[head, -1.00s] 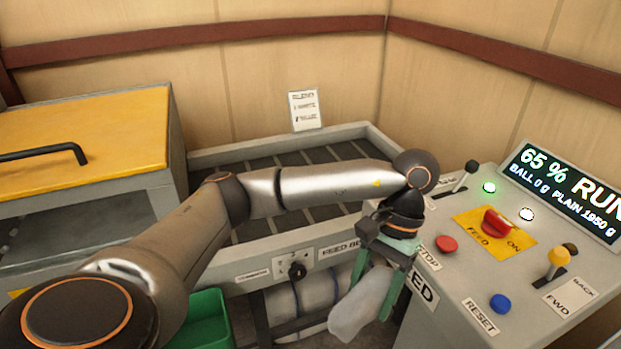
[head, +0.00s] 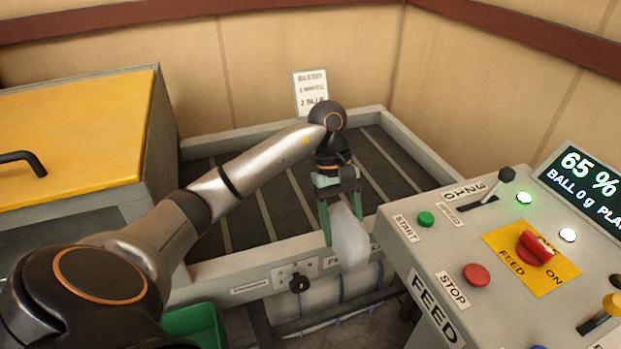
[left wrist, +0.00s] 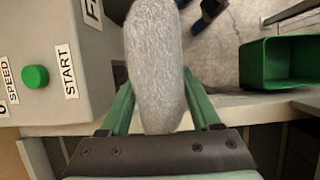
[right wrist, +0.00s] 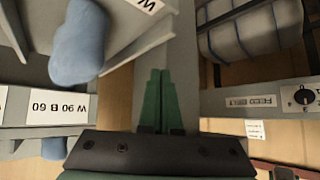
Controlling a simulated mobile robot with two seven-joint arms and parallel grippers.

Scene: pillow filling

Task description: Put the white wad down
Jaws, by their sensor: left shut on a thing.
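The white wad (head: 350,240) is a pale, elongated lump. My left gripper (head: 342,212) is shut on it, with a green finger on either side, at the front rail of the slatted feed belt bed (head: 270,205). The wad's lower end hangs in front of the rail in the head view. In the left wrist view the wad (left wrist: 155,60) sticks out past the fingertips and looks greyish. My right gripper (right wrist: 160,85) shows only in the right wrist view; its fingers are together with nothing between them.
The control panel (head: 470,235) stands close right of the wad. A green bin (head: 195,325) is below left, and a yellow-lidded cabinet (head: 70,140) stands left. A blue lump (right wrist: 80,42) shows in the right wrist view. The belt bed's visible slats are bare.

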